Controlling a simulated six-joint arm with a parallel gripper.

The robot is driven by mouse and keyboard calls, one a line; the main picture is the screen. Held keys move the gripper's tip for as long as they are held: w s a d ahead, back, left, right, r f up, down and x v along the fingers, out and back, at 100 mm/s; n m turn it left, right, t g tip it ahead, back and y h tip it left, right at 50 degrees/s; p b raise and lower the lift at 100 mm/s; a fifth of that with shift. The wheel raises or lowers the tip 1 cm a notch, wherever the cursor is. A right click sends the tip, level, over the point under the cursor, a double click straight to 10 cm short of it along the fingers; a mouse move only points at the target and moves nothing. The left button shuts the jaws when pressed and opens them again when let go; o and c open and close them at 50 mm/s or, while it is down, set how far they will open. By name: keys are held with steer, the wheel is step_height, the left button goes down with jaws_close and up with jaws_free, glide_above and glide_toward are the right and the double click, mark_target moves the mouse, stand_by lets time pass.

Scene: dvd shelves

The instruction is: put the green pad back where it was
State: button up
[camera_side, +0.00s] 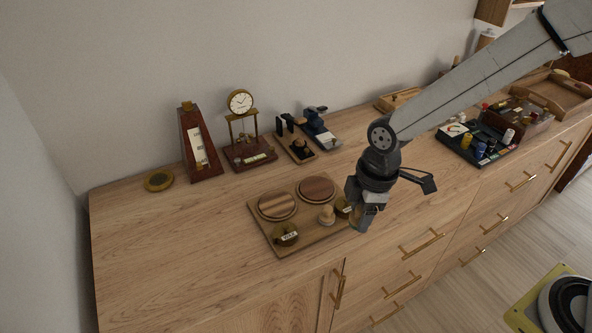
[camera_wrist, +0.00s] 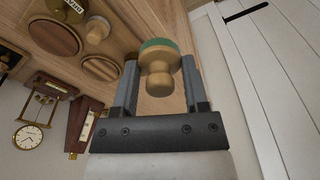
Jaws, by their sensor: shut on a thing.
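The green pad (camera_wrist: 158,44) is a round green layer on the end of a turned wooden knob. In the wrist view, the knob (camera_wrist: 160,80) sits between the two fingers of my gripper (camera_wrist: 160,74), which is shut on it. In the side view, my gripper (camera_side: 362,218) is at the right end of a wooden board (camera_side: 308,237), near the cabinet's front edge. The gripper largely hides the pad there, and I cannot tell its height above the surface. The board carries two striped round wooden discs (camera_side: 277,205) (camera_side: 317,189) and another wooden knob (camera_side: 327,214).
Two dark-and-brass round pieces (camera_side: 286,234) (camera_side: 343,206) are also on the board, one close beside my gripper. A metronome (camera_side: 198,145), a clock (camera_side: 243,130) and small stands (camera_side: 296,142) line the back. A black tray (camera_side: 476,145) is to the right. The cabinet top's left front is clear.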

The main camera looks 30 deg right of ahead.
steer(key=w+a+f, duration=0.3)
steer(key=w+f, duration=0.1)
steer(key=w, duration=0.3)
glide_above(306, 229)
steer(key=s, duration=0.1)
steer(key=f, duration=0.3)
steer(key=shift+s+d+f, duration=0.2)
steer(key=shift+d+f, duration=0.15)
steer(key=shift+d, duration=0.05)
steer(key=shift+w+a+f, duration=0.15)
steer(key=shift+w+f, duration=0.3)
steer(key=shift+f, duration=0.05)
steer(key=shift+f, duration=0.1)
steer(key=shift+w+a+f, duration=0.1)
steer(key=shift+w+f, duration=0.1)
steer(key=shift+f, duration=1.55)
steer(key=shift+f, duration=0.1)
steer(key=o, duration=1.1)
